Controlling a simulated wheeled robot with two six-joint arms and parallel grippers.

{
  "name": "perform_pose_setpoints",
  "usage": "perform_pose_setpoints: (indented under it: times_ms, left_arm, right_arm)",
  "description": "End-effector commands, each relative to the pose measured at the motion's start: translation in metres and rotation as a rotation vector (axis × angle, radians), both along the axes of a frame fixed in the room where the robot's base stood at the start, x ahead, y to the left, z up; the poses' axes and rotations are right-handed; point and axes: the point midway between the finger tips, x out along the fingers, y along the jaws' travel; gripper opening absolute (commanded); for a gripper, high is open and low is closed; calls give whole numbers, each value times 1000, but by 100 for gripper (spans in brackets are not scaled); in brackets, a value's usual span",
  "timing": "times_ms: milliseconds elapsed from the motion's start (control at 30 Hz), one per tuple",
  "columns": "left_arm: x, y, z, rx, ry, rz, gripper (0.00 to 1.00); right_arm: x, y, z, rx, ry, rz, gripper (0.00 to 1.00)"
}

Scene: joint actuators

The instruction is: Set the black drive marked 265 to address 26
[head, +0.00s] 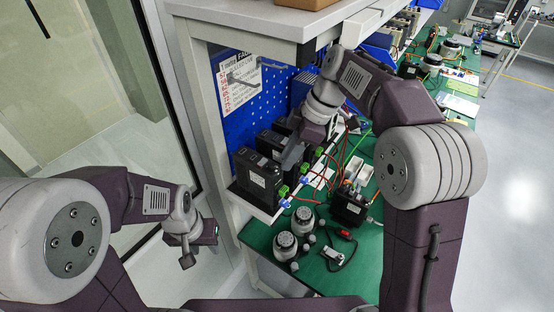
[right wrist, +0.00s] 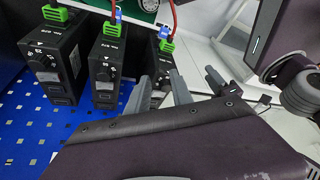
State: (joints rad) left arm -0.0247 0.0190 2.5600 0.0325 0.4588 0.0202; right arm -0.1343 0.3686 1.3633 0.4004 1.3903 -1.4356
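Several black drives stand in a row on the white shelf. In the right wrist view there is a left drive (right wrist: 55,65), a middle drive (right wrist: 108,68) and a right drive (right wrist: 160,60), each with a green connector on top and a small front knob. Their numbers are too small to read surely, so I cannot tell which is 265. The front drive (head: 259,180) shows clearly in the head view. My right gripper (right wrist: 158,95) is open, its grey fingers apart in front of the right drive; contact is unclear. My left gripper (head: 188,250) hangs left of the shelf, away from the drives.
Two round grey-topped actuators (head: 285,243) stand on the green bench (head: 355,260). A black unit (head: 348,207) and red wires are to their right. A blue pegboard (head: 240,125) with a notice (head: 239,82) stands behind the drives. A white post (head: 205,130) rises left of the shelf.

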Motion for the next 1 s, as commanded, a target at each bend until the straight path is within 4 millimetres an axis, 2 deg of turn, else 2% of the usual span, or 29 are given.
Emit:
perform_pose_setpoints:
  times_ms: [200, 433, 600, 1000]
  left_arm:
    - [0, 0, -12, 0, 0, 0, 36]
    - [0, 0, -17, 0, 0, 0, 36]
    - [0, 0, -18, 0, 0, 0, 36]
    - [0, 0, -18, 0, 0, 0, 36]
  right_arm:
    - [3, -45, -2, 0, -1, -5, 27]
    - [5, -81, -1, 0, -1, -4, 27]
    - [4, -90, 0, 0, 0, 0, 27]
    - [4, -90, 0, 0, 0, 1, 27]
